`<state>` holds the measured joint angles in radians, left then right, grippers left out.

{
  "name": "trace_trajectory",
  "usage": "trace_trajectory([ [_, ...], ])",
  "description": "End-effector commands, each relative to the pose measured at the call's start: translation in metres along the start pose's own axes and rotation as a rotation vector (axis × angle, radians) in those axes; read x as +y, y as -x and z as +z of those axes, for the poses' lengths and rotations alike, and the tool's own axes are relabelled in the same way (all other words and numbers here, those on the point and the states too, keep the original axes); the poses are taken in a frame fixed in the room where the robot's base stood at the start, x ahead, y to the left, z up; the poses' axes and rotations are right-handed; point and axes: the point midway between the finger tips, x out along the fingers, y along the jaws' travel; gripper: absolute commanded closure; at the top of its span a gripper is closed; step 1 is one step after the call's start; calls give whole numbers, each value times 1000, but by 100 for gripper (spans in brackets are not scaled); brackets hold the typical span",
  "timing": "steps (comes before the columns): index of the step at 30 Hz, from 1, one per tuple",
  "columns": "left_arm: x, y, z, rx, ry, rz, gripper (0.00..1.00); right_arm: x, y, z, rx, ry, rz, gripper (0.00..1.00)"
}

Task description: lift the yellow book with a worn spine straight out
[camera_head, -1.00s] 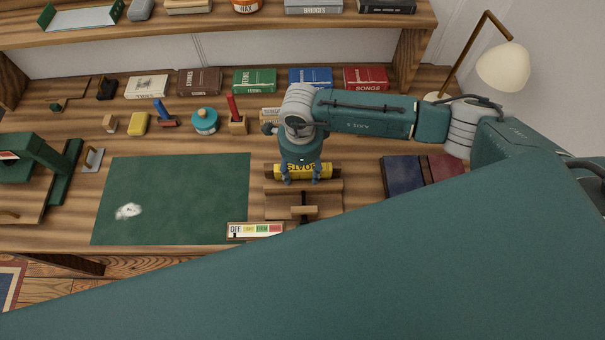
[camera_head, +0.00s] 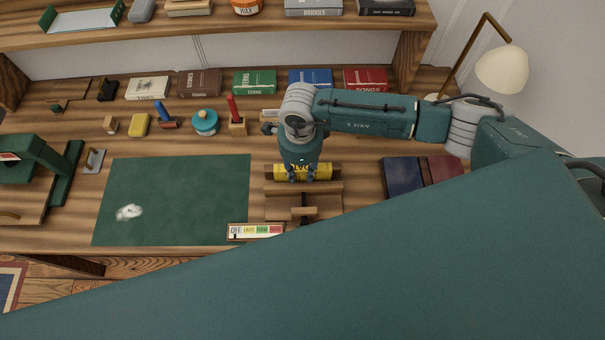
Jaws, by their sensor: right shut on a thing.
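The yellow book (camera_head: 279,172) shows spine up, with dark lettering on its spine, held between wooden parts of a press or cradle (camera_head: 275,190) on the workbench. My right gripper (camera_head: 301,177) comes down over the book from above and is shut on its spine near the middle, hiding some of the lettering. The book's lower part is hidden in the wooden holder. My left gripper is not in view.
A small panel (camera_head: 256,231) with coloured marks lies in front of the holder. A green mat (camera_head: 180,195) is to the left. A dark blue book (camera_head: 402,177) and a dark red one (camera_head: 445,168) lie to the right. A lamp (camera_head: 502,68) stands at the right.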

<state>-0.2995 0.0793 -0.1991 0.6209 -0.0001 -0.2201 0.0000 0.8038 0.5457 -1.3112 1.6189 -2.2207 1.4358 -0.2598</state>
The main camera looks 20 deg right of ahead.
Motion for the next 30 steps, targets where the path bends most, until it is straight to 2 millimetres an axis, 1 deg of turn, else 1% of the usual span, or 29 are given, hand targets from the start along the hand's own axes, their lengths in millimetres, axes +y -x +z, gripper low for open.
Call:
trace_trajectory([
  [1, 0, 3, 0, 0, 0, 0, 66, -1, 5, 0, -1, 0, -1, 100],
  [30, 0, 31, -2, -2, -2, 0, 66, -1, 54, 0, 0, -1, -2, 100],
])
